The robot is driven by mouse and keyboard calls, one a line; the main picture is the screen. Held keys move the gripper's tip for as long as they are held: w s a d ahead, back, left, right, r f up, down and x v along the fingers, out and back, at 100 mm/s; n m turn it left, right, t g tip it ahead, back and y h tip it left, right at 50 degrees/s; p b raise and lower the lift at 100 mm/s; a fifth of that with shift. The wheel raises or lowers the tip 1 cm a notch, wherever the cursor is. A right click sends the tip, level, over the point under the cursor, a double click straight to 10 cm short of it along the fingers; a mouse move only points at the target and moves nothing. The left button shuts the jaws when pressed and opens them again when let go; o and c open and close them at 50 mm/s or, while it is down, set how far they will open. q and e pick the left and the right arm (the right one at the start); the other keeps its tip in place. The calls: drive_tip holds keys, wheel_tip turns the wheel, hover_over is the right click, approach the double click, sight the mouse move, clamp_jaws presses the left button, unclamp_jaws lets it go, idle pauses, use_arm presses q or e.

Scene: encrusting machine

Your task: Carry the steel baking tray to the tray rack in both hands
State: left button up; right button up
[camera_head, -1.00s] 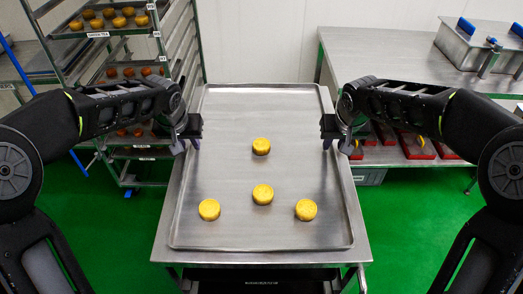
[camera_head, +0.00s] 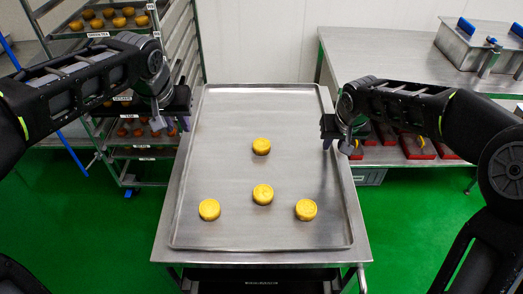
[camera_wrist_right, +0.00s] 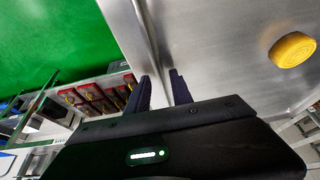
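The steel baking tray (camera_head: 225,120) lies flat on a steel cart, with several yellow round cakes (camera_head: 263,194) on it. It also shows in the right wrist view (camera_wrist_right: 225,50). My right gripper (camera_head: 335,146) is at the tray's right rim. In the right wrist view its two fingers (camera_wrist_right: 160,92) stand apart with the rim line running between them. My left gripper (camera_head: 178,124) is left of the tray's left rim, apart from it and empty, its fingers spread. The tray rack (camera_head: 190,45) stands at the back left, partly hidden behind my left arm.
The steel cart (camera_head: 262,257) carries the tray. Trays of baked goods fill rack levels. A steel table (camera_head: 385,55) stands at the back right, with red-based items (camera_head: 416,147) on its lower shelf. Green floor (camera_head: 110,225) is clear on both sides of the cart.

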idle(0.3)
drive_tip(key=v, duration=1.2)
